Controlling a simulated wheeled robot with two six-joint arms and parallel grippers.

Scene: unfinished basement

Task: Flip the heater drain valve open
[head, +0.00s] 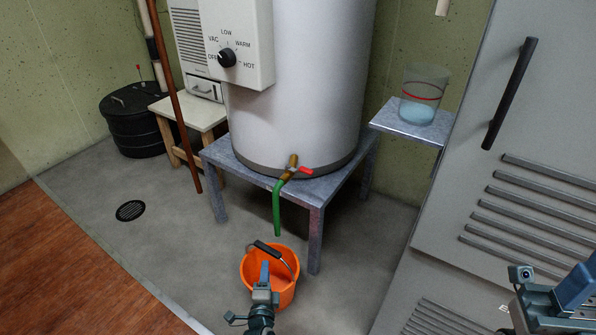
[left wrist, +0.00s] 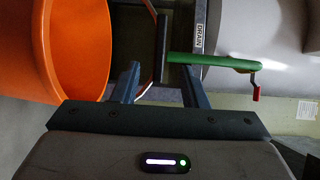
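The heater drain valve (head: 291,168) is a brass fitting low on the front of the white tank (head: 300,90). Its red lever (head: 305,170) points right, and a green hose (head: 277,205) hangs from it. The lever also shows in the left wrist view (left wrist: 256,90), right of the green hose (left wrist: 210,60). My left gripper (head: 264,272) is at the orange bucket (head: 287,291), below and in front of the valve. In the left wrist view its fingers (left wrist: 160,85) are apart, with the bucket's black handle grip (left wrist: 162,40) showing between them without visible contact. My right gripper (head: 578,285) is at the lower right, partly cut off.
The tank stands on a metal stand (head: 317,235). A small shelf with a glass container (head: 425,92) is to its right, beside a grey cabinet (head: 500,150). A copper-coloured pipe (head: 178,100) stands left. The floor around the floor drain (head: 131,210) is clear.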

